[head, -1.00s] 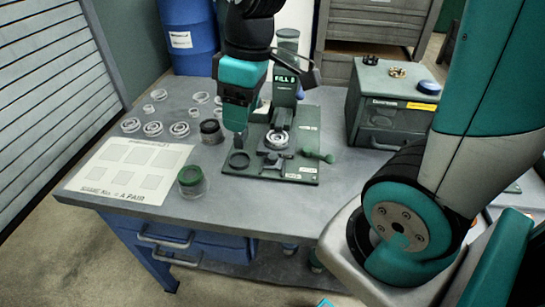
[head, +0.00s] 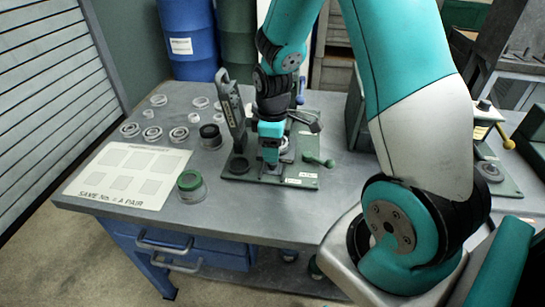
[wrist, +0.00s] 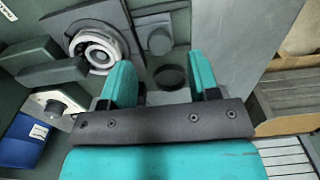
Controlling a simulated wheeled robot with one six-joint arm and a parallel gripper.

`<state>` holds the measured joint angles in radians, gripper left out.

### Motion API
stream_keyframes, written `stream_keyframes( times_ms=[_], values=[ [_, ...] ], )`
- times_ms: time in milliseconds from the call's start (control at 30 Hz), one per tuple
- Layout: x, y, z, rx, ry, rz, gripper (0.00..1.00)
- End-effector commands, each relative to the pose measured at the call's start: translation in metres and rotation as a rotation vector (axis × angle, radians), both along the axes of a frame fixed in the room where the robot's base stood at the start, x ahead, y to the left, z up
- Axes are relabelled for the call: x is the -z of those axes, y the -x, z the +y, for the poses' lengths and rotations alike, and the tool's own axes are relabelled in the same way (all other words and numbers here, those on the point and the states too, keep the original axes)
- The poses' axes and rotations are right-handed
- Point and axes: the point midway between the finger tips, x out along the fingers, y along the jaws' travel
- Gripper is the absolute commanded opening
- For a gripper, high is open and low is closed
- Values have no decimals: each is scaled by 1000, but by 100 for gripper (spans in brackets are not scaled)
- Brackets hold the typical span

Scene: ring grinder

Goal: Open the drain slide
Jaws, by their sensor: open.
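The ring grinder's dark green base plate (head: 236,173) lies on the bench, with a green-knobbed lever (head: 318,160) at its right. My gripper (head: 270,164) points down over the front middle of the plate and covers much of the mechanism there. A pale ring in a round holder (wrist: 97,50) sits left of the fingers. A round dark opening (wrist: 170,77) shows between and beyond the fingertips. I cannot clearly make out the drain slide; contact is not visible.
A dark upright panel (head: 231,110) stands left of my arm. Several pale rings (head: 152,133), a dark jar (head: 211,137) and a green-lidded jar (head: 191,187) stand to the left. A white marked sheet (head: 125,173) lies at the bench's left.

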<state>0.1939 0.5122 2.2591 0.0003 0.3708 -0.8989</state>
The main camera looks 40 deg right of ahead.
Motion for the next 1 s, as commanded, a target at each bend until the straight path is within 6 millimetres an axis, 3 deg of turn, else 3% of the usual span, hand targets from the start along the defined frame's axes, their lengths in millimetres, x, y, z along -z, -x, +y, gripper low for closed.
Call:
stream_keyframes(
  times_ms=[200,600,633,867,1000],
  values=[
    [32,1,0,1,-1,2,56],
    [40,0,0,1,0,-1,56],
    [40,0,0,1,0,-1,53],
    [40,0,0,1,-1,-1,0],
    [40,1,1,0,-1,-1,0]
  ],
)
